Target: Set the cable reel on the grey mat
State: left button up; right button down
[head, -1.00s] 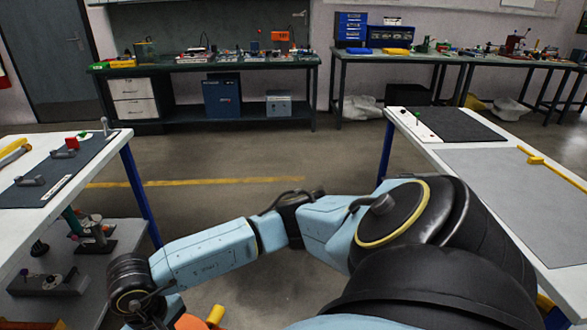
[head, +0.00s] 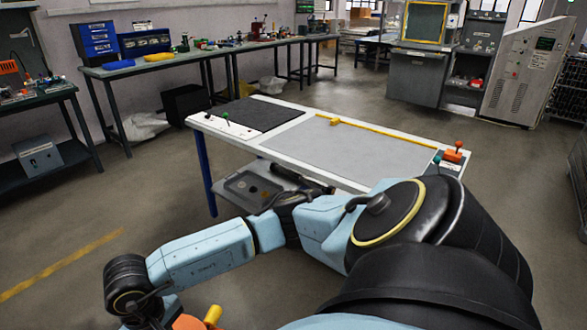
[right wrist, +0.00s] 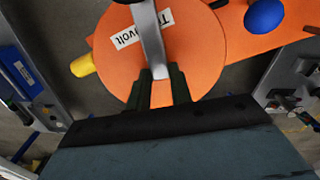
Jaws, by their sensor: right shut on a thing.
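The orange cable reel (right wrist: 125,65) fills the middle of the right wrist view, with a white label and a yellow knob on its left side. My right gripper (right wrist: 160,78) is shut on the grey bar across the reel's face. In the head view a bit of the orange reel (head: 188,322) and its yellow part (head: 212,316) show at the bottom edge, well short of the table. The light grey mat (head: 365,150) lies bare on the white table ahead, to the right of a black mat (head: 245,114). My left gripper is out of view.
A yellow strip (head: 375,129) runs along the mat's far edge. An orange block with a red knob (head: 453,155) stands at the table's right end. A grey tray (head: 255,187) sits on the shelf below. Open floor lies left of the table.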

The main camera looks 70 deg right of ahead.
aim_at(339, 150)
jog(key=z, duration=0.7)
jog(key=i, duration=1.25)
jog(key=z, duration=1.55)
jog(key=i, duration=0.55)
jog(key=z, duration=0.65)
